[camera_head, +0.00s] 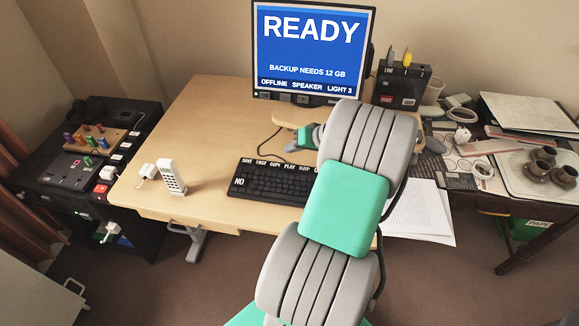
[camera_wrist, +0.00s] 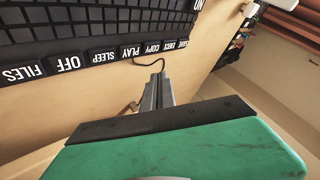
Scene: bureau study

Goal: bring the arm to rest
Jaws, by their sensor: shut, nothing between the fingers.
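My arm rises from the bottom of the head view and reaches over the desk, its grey and green links in front of the keyboard's right end. My gripper (camera_wrist: 157,92) shows in the wrist view as narrow grey fingers together beyond a green housing, with nothing held. It points toward the desk surface beside the keyboard (camera_wrist: 85,30). In the head view the fingers are mostly hidden by the arm. The keyboard (camera_head: 268,182) lies on the wooden desk (camera_head: 205,120), below the monitor (camera_head: 313,50), whose blue screen says READY.
A black unit with pegs and buttons (camera_head: 75,175) is at left. Papers (camera_head: 420,210) lie right of the arm. A cluttered side table with brown cups (camera_head: 540,165) is at far right. The desk's left part is mostly clear.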

